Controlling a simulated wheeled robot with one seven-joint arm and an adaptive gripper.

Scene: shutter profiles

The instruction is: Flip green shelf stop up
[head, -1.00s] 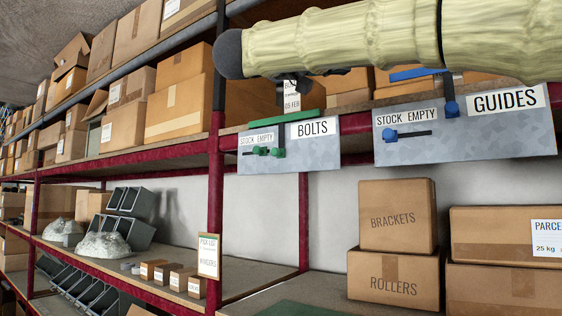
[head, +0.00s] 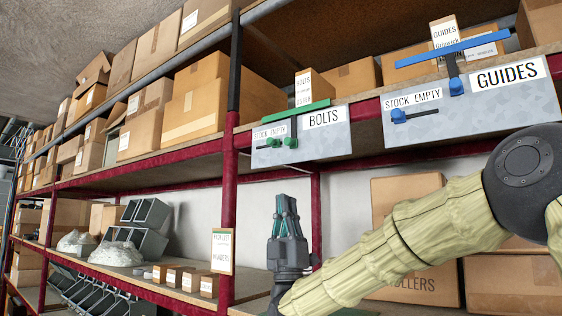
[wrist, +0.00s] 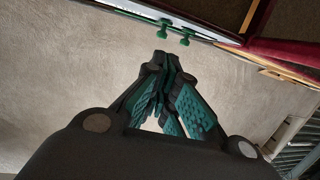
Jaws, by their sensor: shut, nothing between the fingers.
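The green shelf stop is a flat green bar (head: 295,111) lying along the top edge of the grey BOLTS panel (head: 325,141), in front of a small carton. A short dark stem joins it to a green knob (head: 291,142) on the panel. Another green knob (head: 275,143) sits beside it, under the STOCK EMPTY label. My gripper (head: 284,203) points up, shut and empty, below the panel and apart from it. In the wrist view the closed fingertips (wrist: 162,62) show below two green knobs (wrist: 187,40); the green bar cannot be made out there.
The GUIDES panel (head: 525,103) at right carries a blue bar (head: 452,48) on a dark stem and a blue knob. A red post (head: 229,200) with a pick list card (head: 222,250) stands left of my gripper. Cartons (head: 405,195) stand behind my arm.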

